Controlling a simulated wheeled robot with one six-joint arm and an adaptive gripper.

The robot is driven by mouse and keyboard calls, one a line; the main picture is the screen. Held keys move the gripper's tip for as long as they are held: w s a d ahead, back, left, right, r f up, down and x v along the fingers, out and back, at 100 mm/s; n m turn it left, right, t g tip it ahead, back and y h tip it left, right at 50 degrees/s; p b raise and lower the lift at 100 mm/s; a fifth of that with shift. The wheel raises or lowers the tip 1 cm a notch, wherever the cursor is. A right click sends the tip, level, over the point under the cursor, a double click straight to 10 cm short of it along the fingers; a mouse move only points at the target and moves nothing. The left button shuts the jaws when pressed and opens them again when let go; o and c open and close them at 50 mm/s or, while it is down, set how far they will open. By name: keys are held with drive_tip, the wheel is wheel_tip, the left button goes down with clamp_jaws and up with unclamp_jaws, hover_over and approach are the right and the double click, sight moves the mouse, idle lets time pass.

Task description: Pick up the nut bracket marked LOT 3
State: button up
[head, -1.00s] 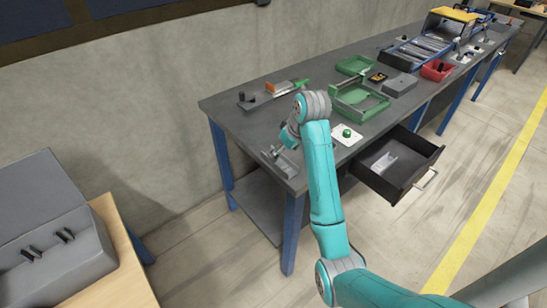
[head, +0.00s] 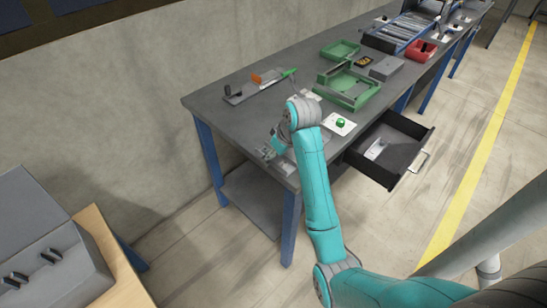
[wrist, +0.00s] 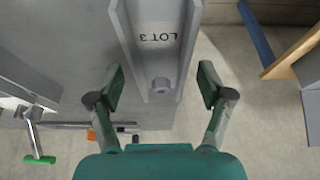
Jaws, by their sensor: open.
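The nut bracket (wrist: 158,58) is a grey channel with a white label reading LOT 3 and a round nut near its lower end. It fills the top middle of the wrist view. My gripper (wrist: 160,80) is open, with one finger on each side of the bracket's nut end and visible gaps to both. Nothing is held. In the head view my gripper (head: 272,150) is at the bench's near corner, and my arm hides most of the bracket there.
The grey workbench (head: 222,112) carries a green-handled clamp fixture (head: 258,86), a green box (head: 348,92) and a green button on a white plate (head: 340,124). An open drawer (head: 405,140) juts from its front. A wooden table (head: 108,258) stands at left.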

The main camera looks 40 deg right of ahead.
drive_tip(key=shift+f, duration=0.25)
idle(0.4)
drive_tip(key=c, duration=1.3)
